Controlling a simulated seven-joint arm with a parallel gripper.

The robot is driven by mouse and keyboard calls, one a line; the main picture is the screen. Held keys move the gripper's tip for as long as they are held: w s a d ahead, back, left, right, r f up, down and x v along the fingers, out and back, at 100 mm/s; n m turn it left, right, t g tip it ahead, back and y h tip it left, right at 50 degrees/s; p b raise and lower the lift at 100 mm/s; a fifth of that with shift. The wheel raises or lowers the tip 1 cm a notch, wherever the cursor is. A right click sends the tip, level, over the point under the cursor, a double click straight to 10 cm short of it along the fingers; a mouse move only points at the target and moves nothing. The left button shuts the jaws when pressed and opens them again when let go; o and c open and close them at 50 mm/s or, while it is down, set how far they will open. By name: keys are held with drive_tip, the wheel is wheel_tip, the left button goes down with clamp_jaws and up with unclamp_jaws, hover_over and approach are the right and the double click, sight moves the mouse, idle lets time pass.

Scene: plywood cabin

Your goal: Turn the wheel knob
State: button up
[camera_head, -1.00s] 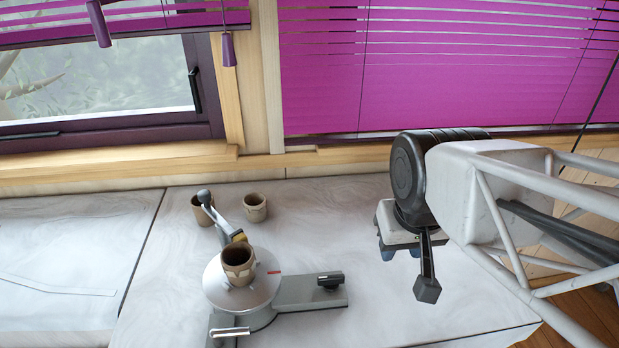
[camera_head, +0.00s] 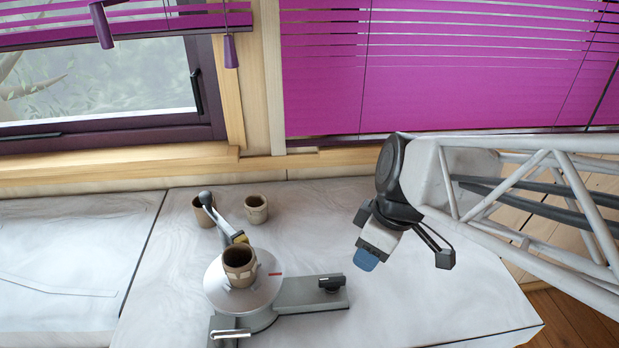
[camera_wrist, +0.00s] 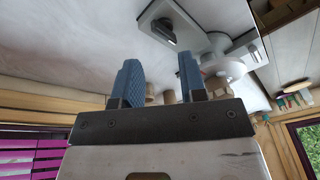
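The pottery wheel (camera_head: 262,295) stands on the pale worktop, with a round silver disc (camera_head: 216,284) and a grey base arm reaching right. The black wheel knob (camera_head: 331,283) sits at the right end of that arm; it also shows in the wrist view (camera_wrist: 164,32), beyond the fingers. My gripper (camera_head: 366,262) is in the air to the upper right of the knob, tilted down and left, apart from it. In the wrist view its two blue fingers (camera_wrist: 160,78) are spread with nothing between them.
A brown cup (camera_head: 239,266) stands on the disc. Two more cups (camera_head: 256,209) (camera_head: 202,211) stand behind it, beside a lever with a dark ball end (camera_head: 205,198). The worktop right of the wheel is clear. A window and purple blinds (camera_head: 430,70) are behind.

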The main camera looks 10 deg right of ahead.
sight(333, 278)
drive_tip(key=shift+w+a+f+n+g+y, duration=0.15)
drive_tip(key=shift+w+a+f+n+y, duration=0.3)
drive_tip(key=shift+n, duration=0.75)
drive_tip(key=shift+w+a+f+n+g+y, duration=0.1)
drive_tip(key=shift+w+a+f+n+y, duration=0.15)
drive_tip(key=shift+w+f+n, duration=0.65)
drive_tip(key=shift+w+a+f+n+g+y, duration=0.15)
drive_tip(key=shift+a+f+n+y, duration=0.25)
drive_tip(key=shift+n, duration=1.1)
drive_tip(key=shift+s, duration=0.1)
drive_tip(key=shift+x, duration=3.9)
clamp_jaws()
